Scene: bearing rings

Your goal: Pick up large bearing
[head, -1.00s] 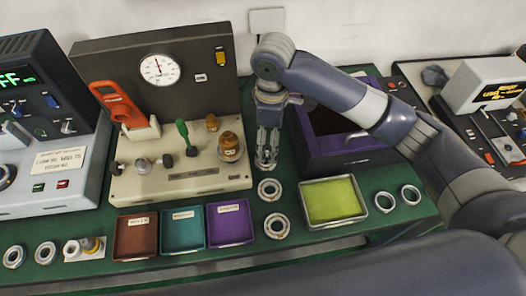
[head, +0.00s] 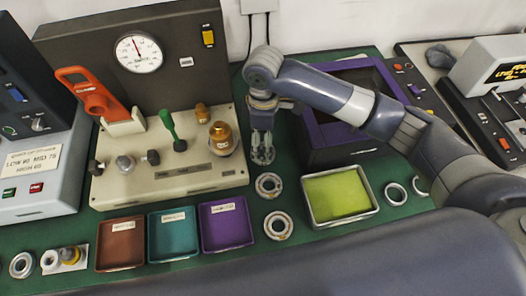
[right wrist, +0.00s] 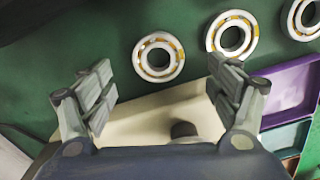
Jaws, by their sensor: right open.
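Two metal bearing rings lie on the green bench in the head view: a nearer one (head: 278,239), which looks slightly larger, and one behind it (head: 269,196). My right gripper (head: 262,157) points down just behind them, and a third ring seems partly hidden at its fingertips. In the right wrist view the open, empty fingers (right wrist: 163,82) stand wide apart. Three rings with golden balls show beyond them: one (right wrist: 158,74) nearly between the fingers, one (right wrist: 231,54) to its right, and one cut off at the right edge (right wrist: 290,18). My left gripper is not seen.
A beige fixture (head: 215,180) with brass parts and an orange handle stands left of my gripper. Brown (head: 121,255), teal (head: 173,247) and purple (head: 226,234) trays line the front. A yellow-lined tray (head: 340,196) and a dark purple-edged box (head: 318,148) stand right.

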